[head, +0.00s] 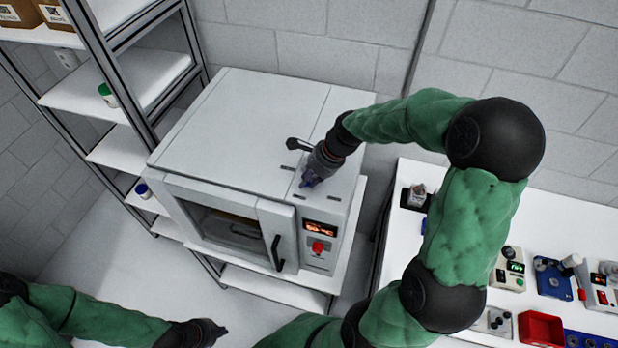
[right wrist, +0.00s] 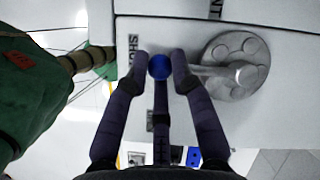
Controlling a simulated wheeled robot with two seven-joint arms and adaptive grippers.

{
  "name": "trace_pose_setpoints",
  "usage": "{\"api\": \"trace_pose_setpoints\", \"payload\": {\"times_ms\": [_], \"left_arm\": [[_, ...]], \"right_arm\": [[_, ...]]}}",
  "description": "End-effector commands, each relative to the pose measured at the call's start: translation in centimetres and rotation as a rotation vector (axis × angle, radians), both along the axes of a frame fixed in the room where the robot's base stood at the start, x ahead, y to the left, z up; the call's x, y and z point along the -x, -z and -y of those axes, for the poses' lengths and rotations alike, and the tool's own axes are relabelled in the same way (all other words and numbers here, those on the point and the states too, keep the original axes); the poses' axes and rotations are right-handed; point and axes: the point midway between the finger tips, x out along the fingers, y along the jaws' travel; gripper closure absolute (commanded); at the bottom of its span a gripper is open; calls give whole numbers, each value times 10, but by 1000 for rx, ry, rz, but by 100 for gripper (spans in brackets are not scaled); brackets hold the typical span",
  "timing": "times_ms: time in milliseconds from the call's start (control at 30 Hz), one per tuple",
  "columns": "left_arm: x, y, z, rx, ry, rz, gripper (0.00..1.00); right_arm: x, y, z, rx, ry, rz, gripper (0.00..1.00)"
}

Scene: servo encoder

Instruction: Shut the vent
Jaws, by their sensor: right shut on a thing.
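The white oven (head: 245,115) stands in the middle of the head view, with its door closed. My right gripper (head: 308,184) is over the right part of its top. In the right wrist view my right gripper (right wrist: 160,62) has its fingertips on both sides of a blue knob (right wrist: 159,70) and is shut on it. The knob is at the left end of a grey lever joined to a round vent disc (right wrist: 243,75) with holes. A SHUT label (right wrist: 133,62) is just left of the knob. My left gripper (head: 215,332) is low in the head view, away from the oven; its jaws are unclear.
A shelf rack (head: 140,75) stands left of the oven. The oven's front has a display (head: 320,228), a red button (head: 318,247) and a dark door handle (head: 277,252). A white table (head: 400,240) with several devices and a red bin (head: 540,329) is at the right.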

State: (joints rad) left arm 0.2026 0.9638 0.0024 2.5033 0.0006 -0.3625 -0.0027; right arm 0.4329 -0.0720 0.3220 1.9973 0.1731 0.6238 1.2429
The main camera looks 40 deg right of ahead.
Motion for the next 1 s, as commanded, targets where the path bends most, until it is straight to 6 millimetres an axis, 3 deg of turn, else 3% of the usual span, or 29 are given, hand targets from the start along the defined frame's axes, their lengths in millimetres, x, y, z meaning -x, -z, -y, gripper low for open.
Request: {"api": "trace_pose_setpoints", "payload": {"times_ms": [33, 67, 133, 567, 1000], "left_arm": [[0, 0, 0, 0, 0, 0, 100], [0, 0, 0, 0, 0, 0, 100], [0, 0, 0, 0, 0, 0, 100], [0, 0, 0, 0, 0, 0, 100], [0, 0, 0, 0, 0, 0, 100]], "right_arm": [[0, 1, 0, -1, 3, -1, 100], [0, 1, 0, -1, 3, -1, 72], [0, 1, 0, -1, 3, -1, 53], [1, -4, 2, 0, 0, 1, 52], [23, -74, 26, 1, 2, 2, 52]]}}
